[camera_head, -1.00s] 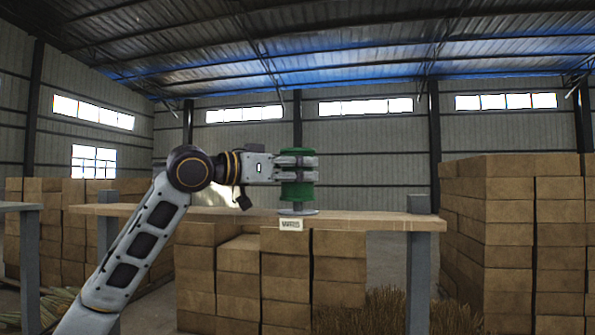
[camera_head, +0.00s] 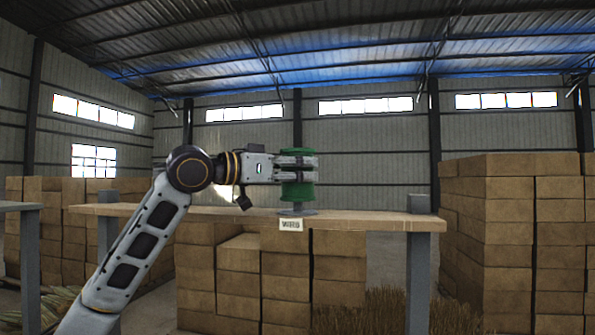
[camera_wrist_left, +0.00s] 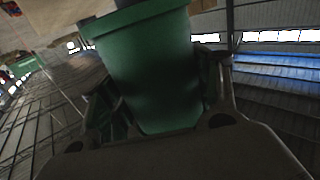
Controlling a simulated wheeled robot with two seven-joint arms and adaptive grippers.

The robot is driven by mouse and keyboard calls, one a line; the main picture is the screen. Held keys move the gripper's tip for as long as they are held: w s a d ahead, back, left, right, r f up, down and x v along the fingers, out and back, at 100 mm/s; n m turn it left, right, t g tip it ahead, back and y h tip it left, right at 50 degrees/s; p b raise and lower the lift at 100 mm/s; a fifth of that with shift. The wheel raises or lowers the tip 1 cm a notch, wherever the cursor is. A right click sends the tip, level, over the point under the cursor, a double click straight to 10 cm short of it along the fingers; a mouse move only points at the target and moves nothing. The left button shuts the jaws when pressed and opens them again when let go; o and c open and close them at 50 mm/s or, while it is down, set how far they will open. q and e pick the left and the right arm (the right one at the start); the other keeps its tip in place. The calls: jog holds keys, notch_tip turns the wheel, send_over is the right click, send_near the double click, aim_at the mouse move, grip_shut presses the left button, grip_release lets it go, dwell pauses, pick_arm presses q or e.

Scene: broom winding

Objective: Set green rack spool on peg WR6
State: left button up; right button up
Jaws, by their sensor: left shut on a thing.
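The green spool (camera_head: 297,191) is upright in my left gripper (camera_head: 298,161), whose fingers are shut around its middle. The spool sits directly above the grey peg and its round base (camera_head: 297,212) near the shelf's front edge. A white label (camera_head: 290,225) below it seems to read WR6, though it is small. The spool's lower end is at or just above the peg; I cannot tell if the peg is inside it. In the left wrist view the spool (camera_wrist_left: 150,75) fills the middle between the fingers. My right gripper is not in view.
The wooden shelf (camera_head: 370,222) runs across on grey posts (camera_head: 418,270). Its top is clear on both sides of the peg. Stacked brown blocks (camera_head: 510,230) stand to the right, more below and behind. Straw bristles (camera_head: 385,310) lie below the shelf.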

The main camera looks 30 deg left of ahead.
pick_arm(q)
jog(key=shift+f+b, duration=0.65)
jog(key=shift+f, duration=0.15)
dwell(0.6)
jog(key=o, duration=0.9)
jog(key=shift+s, duration=0.1)
jog(key=shift+b+v, duration=2.25)
jog(key=shift+v, duration=3.25)
jog(key=shift+f, duration=0.1)
